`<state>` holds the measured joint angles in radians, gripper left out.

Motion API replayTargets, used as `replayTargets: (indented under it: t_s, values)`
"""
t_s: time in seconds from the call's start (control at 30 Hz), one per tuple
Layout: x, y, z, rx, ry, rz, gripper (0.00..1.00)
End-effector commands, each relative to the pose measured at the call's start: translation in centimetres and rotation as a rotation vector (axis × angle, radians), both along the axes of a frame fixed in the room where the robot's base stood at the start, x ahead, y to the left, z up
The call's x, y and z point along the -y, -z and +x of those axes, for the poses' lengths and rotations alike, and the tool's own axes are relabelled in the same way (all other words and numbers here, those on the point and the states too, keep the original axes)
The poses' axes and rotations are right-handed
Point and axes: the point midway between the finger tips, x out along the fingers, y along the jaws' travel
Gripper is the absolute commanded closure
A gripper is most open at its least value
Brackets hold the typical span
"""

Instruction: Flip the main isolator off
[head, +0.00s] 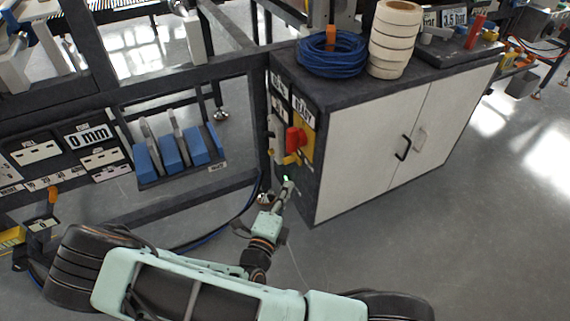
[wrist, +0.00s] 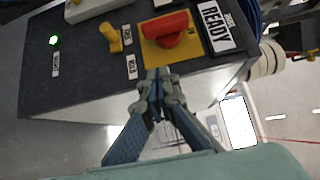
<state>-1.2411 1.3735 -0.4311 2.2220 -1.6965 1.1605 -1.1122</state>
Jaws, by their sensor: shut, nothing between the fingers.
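The main isolator looks to be the red rotary handle (head: 295,139) on a yellow plate (head: 307,150), on the dark end panel of the cabinet. In the wrist view the red handle (wrist: 168,28) and its yellow plate (wrist: 187,48) are at top centre. My gripper (wrist: 158,76) is shut and empty, its fingertips at the lower edge of the yellow plate in that view. In the head view my gripper (head: 288,183) is below the red handle, in front of the panel. I cannot tell whether the tips touch the panel.
A yellow knob (wrist: 113,38) and a lit green lamp (wrist: 53,40) are on the panel beside the isolator. A READY label (wrist: 217,25) is on its other side. A blue cable coil (head: 333,55) and stacked cream rolls (head: 394,40) stand on the cabinet (head: 365,150).

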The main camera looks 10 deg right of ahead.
Motion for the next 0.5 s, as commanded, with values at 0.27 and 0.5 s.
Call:
replayTargets:
  t_s: [0.27,0.5]
  values:
    - [-0.23,0.21,0.01,-0.004,-0.014,-0.013,1.0]
    - [0.06,0.27,0.48,-0.004,-0.011,-0.012,1.0]
